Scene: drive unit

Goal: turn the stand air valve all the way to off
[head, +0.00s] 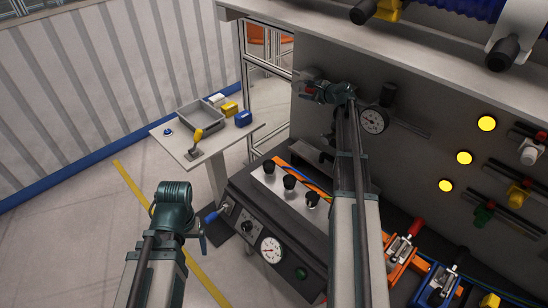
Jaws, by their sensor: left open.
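A small red part (309,90), possibly the handle of the stand air valve, shows on the grey upright panel, left of a round gauge (373,121). My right gripper (312,88) is at this red part and covers much of it. I cannot tell whether it is shut on it or how far the handle is turned. My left gripper (203,236) is open, low at the left, beside a black control box (237,213). A blue handle (211,217) sticks out from that box close to it; I cannot tell whether they touch.
The black box carries a white gauge (271,249) and several black knobs. A side table (183,144) behind holds a grey bin (200,118). Yellow lamps (464,158) and clamps line the right. A shelf (380,38) overhangs the panel. Floor at left is clear.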

